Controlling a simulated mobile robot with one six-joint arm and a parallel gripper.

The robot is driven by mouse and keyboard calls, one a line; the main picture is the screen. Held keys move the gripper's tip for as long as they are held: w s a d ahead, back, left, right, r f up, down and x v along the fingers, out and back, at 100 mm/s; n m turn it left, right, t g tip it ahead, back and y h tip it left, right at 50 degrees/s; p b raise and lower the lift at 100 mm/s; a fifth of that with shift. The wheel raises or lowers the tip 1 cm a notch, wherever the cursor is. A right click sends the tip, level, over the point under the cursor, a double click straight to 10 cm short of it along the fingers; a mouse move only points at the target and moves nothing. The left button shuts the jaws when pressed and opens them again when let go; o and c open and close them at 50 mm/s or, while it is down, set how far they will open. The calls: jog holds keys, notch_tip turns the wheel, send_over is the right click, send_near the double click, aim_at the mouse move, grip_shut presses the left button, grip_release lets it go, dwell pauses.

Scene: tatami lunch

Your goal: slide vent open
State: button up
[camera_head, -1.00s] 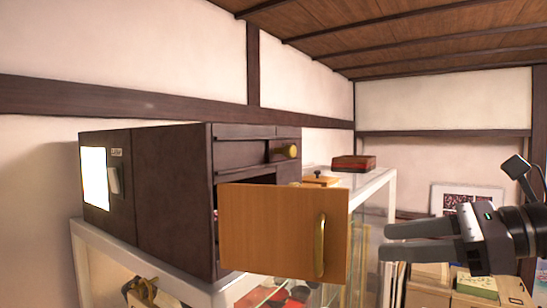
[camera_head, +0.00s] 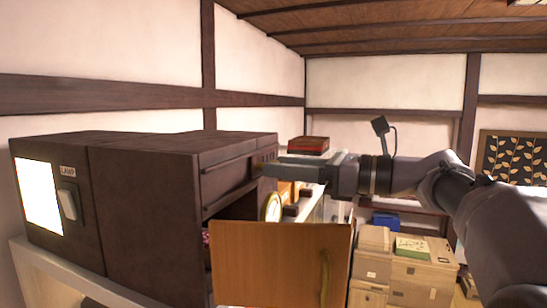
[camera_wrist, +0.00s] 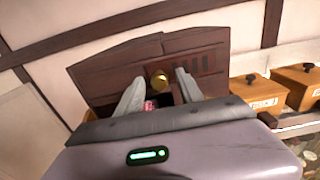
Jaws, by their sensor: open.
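The dark brown cabinet (camera_head: 140,215) has a vent strip along the top of its front, with a row of dark slots (camera_wrist: 205,63) at the right in the wrist view. A round brass knob (camera_wrist: 159,80) on the strip shows left of these slots. My gripper (camera_head: 264,166) is at the front of the strip, with its fingers apart. In the wrist view, one finger (camera_wrist: 130,98) is left of the knob and the other (camera_wrist: 186,85) is right of it. I cannot tell whether they touch it. In the head view my gripper hides most of the knob.
The cabinet's wooden door (camera_head: 280,262) stands open below my gripper. A lamp switch (camera_head: 68,202) is on the cabinet's side. A red box (camera_head: 308,144) stands behind my gripper. Small wooden boxes (camera_wrist: 257,95) stand to the right in the wrist view.

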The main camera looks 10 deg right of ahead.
jog(key=shift+x, duration=1.1)
jog(key=shift+c, duration=0.2)
jog(key=shift+s, duration=0.1)
grip_shut()
dwell(0.4)
